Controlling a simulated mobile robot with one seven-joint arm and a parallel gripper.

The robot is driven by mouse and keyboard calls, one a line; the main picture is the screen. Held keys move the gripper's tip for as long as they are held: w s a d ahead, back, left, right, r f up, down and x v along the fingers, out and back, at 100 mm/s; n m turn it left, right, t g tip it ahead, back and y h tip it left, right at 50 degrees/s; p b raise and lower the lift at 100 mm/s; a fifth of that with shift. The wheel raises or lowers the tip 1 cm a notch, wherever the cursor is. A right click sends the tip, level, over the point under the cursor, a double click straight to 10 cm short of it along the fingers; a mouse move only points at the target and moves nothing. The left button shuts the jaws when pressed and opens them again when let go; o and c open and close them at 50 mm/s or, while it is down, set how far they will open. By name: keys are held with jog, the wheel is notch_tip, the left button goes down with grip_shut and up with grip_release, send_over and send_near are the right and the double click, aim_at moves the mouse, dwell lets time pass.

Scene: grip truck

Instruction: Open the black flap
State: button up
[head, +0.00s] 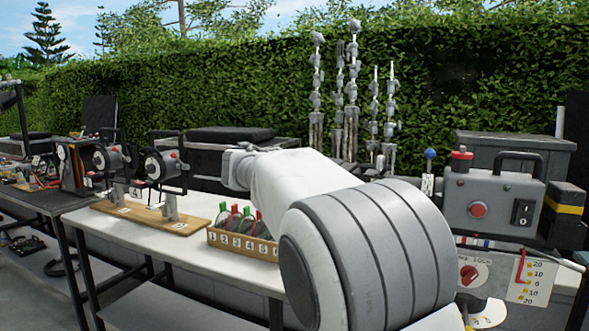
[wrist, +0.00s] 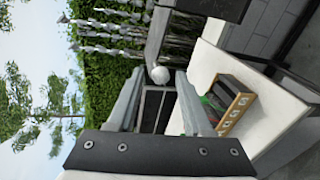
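I cannot tell for sure which part is the black flap. A black padded lid-like piece (head: 230,135) lies flat on a dark case (head: 200,160) behind the white table in the head view. My gripper (wrist: 160,72) is open in the wrist view, with its two fingers apart and nothing held between them. A dark panel with pale edges (wrist: 151,108) and a small pale round piece show between and beyond the fingers. The distance to them is not clear.
A numbered wooden box (head: 243,242) with red and green items stands on the white table (head: 130,232). A grey control box (head: 492,205) stands at right. Metal stands (head: 352,95) rise before the hedge (head: 200,85).

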jog(key=shift+o, duration=0.2)
jog(key=v, duration=1.7)
jog(key=shift+s, duration=0.15)
jog(key=s+d+f+m+g+y, duration=0.1)
jog(key=s+d+f+m+g, duration=0.2)
jog(key=s+d+f, duration=0.4)
jog(key=s+d+f+m+g+y, duration=0.1)
jog(key=s+d+f+m+g, duration=0.3)
jog(key=d, duration=0.5)
jog(key=s+f+m+g+y, duration=0.1)
jog(key=s+f+m+y, duration=0.2)
jog(key=s+f, duration=0.45)
jog(key=s+f+m+y, duration=0.2)
jog(key=s+f+m, duration=0.15)
jog(key=s, duration=0.65)
notch_tip(320, 180, up, 15)
jog(key=p, duration=1.6)
jog(key=shift+s, duration=0.2)
